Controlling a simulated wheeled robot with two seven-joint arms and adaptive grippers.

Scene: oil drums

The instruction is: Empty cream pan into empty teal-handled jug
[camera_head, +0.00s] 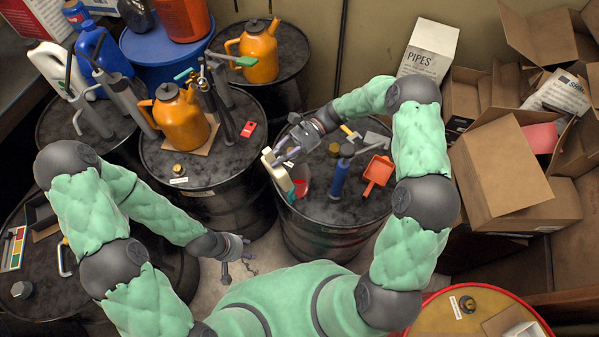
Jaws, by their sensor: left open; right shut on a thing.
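My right gripper (283,154) is shut on the cream pan (275,170), over the left edge of the middle drum (335,218). The pan looks tilted; its inside is too small to read. Just below and right of it is a small red item with a green part (300,187). I cannot tell whether this is the teal-handled jug, or whether pan and item touch. My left gripper (247,259) is open and empty, low in front of the drums and apart from them.
The middle drum also holds a blue pump (340,178) and an orange-red scoop (378,174). Orange cans (180,118) (259,52) stand on drums at left and back. Cardboard boxes (505,180) crowd the right. A red-rimmed yellow drum (440,318) is at front right.

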